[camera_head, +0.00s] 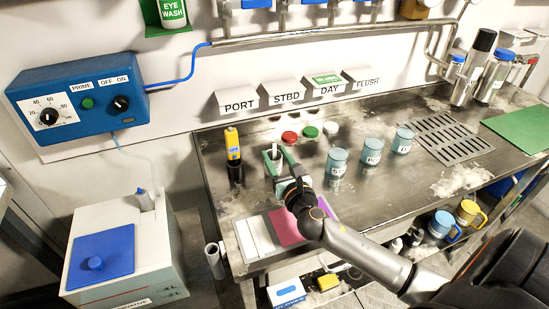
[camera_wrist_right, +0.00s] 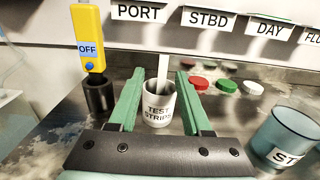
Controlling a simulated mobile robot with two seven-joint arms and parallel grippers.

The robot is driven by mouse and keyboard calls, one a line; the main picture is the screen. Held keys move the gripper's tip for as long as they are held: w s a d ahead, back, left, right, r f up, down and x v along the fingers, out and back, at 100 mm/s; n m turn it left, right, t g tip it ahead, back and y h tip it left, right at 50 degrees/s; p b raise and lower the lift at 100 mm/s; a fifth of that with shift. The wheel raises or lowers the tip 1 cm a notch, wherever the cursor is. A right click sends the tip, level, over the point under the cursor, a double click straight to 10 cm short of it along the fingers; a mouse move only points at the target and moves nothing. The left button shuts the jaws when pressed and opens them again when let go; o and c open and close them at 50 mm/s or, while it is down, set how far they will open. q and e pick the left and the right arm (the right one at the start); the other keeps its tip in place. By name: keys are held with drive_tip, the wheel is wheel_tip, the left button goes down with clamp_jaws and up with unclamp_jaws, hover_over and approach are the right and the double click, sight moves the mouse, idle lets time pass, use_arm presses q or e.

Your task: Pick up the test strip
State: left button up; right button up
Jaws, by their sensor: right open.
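A white cup labelled "TEST STRIPS" (camera_wrist_right: 160,108) stands on the steel counter, and a pale test strip (camera_wrist_right: 163,70) sticks up out of it. The strip also shows small in the head view (camera_head: 275,149). My right gripper (camera_wrist_right: 160,76) is open, with one green finger on each side of the cup and strip. I see a gap between the fingers and the strip, and nothing is held. In the head view my right gripper (camera_head: 281,163) reaches in from the lower right and partly hides the cup. My left gripper is not in view.
A yellow meter marked "OFF" (camera_wrist_right: 89,40) stands in a black holder (camera_wrist_right: 99,97) left of the cup. Red (camera_head: 290,137), green (camera_head: 310,132) and white caps lie behind. Blue-grey beakers (camera_head: 337,162) stand to the right. A pink mat (camera_head: 284,228) lies in front.

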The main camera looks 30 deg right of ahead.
sight(274, 151)
drive_tip(key=x, duration=0.5)
drive_tip(key=shift+d+r, duration=0.1)
drive_tip(key=shift+d, duration=0.05)
clamp_jaws()
idle(0.4)
